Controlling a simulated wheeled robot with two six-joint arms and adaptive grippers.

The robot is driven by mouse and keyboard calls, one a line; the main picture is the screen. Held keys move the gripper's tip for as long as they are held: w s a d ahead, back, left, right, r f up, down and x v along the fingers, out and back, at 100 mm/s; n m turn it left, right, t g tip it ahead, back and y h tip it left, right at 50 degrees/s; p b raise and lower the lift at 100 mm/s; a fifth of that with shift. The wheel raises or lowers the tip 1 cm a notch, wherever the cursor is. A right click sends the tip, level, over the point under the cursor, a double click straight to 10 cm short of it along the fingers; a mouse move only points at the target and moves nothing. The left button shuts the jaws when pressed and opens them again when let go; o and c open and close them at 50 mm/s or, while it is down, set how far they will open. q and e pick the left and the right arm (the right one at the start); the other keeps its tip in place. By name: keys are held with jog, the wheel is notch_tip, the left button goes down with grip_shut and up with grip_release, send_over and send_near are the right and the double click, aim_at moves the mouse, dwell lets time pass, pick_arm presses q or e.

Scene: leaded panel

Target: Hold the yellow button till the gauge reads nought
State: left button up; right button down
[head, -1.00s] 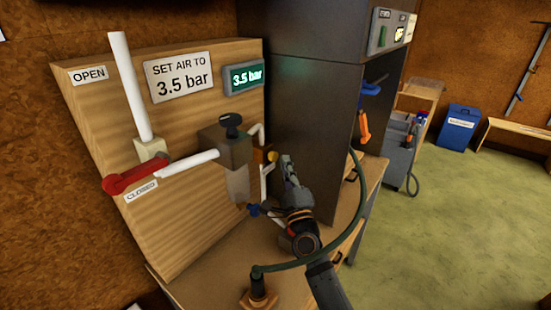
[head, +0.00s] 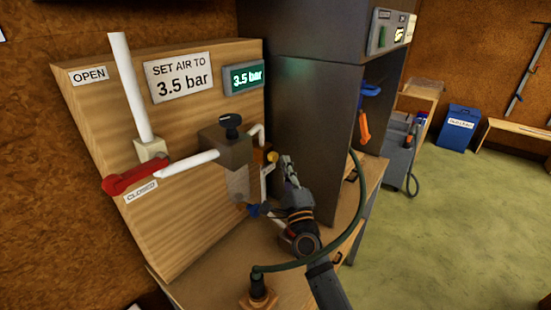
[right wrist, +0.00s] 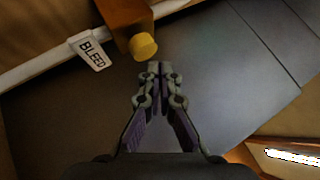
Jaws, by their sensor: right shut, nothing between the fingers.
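The yellow button (head: 272,157) is a small round knob on an orange-brown block beside the regulator. In the right wrist view the button (right wrist: 143,46) is beside a tag reading BLEED (right wrist: 90,51). My right gripper (head: 286,160) is shut and empty, just right of the button in the head view. In the right wrist view the fingertips (right wrist: 158,68) are just below and right of the button, with a small gap in the picture. Contact is not visible. The green gauge display (head: 244,77) reads 3.5 bar. My left gripper is out of view.
A red lever (head: 137,176) lies by the CLOSED label on the wooden panel (head: 85,110). The regulator (head: 226,146) has a black knob. A dark cabinet (head: 310,110) stands close behind my right gripper. A green hose (head: 335,250) loops around my right arm.

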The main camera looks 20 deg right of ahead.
jog(key=shift+w+a, duration=0.25)
jog(key=shift+w, duration=0.15)
jog(key=shift+w+a, duration=0.25)
jog(key=shift+w, duration=0.2)
dwell(0.9)
dwell(2.9)
jog(key=shift+s+d, duration=0.5)
jog(key=shift+s, duration=0.35)
jog(key=s, duration=0.1)
jog(key=s+d+p, duration=0.1)
jog(key=s+d, duration=0.1)
jog(key=s, duration=0.1)
jog(key=shift+s+d, duration=0.1)
jog(key=shift+d, duration=0.15)
